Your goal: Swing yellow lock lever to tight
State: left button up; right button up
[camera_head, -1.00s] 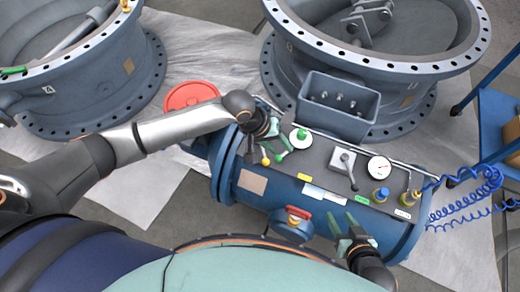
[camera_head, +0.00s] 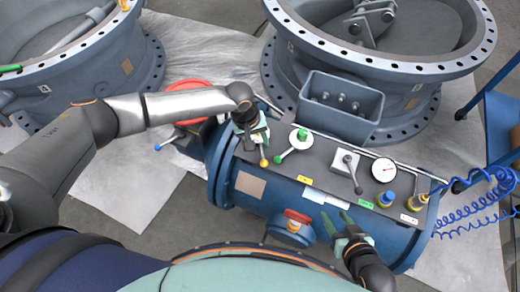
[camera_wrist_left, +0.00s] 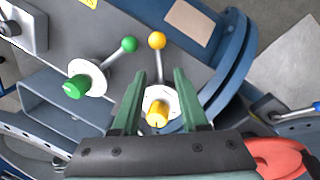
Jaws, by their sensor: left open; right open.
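The yellow lock lever ends in a yellow ball (camera_head: 264,162) at the left end of the blue cylinder's grey top panel (camera_head: 325,160). My left gripper (camera_wrist_left: 160,76) is open, one green finger on each side of the hub and rod. I cannot tell if either finger touches. In the head view this gripper (camera_head: 259,138) hides most of the hub. My right gripper (camera_head: 338,222) is open and empty at the cylinder's front side.
A green lever (camera_head: 302,135) stands just right of the yellow one. Further right are a square-based grey lever (camera_head: 345,162), a gauge (camera_head: 384,170) and a blue knob (camera_head: 386,199). A grey open box (camera_head: 340,105) stands behind, and a red wheel (camera_head: 185,88) lies at left.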

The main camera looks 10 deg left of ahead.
aim_at(262, 152)
pick_arm(q)
jog(key=shift+w+d+f+b, duration=0.1)
jog(key=shift+d+f+b, duration=0.1)
jog(key=shift+f, duration=0.6)
jog(key=shift+d+f+b, duration=0.1)
jog(key=shift+f+b, duration=0.05)
jog(key=shift+f, duration=0.65)
grip_shut()
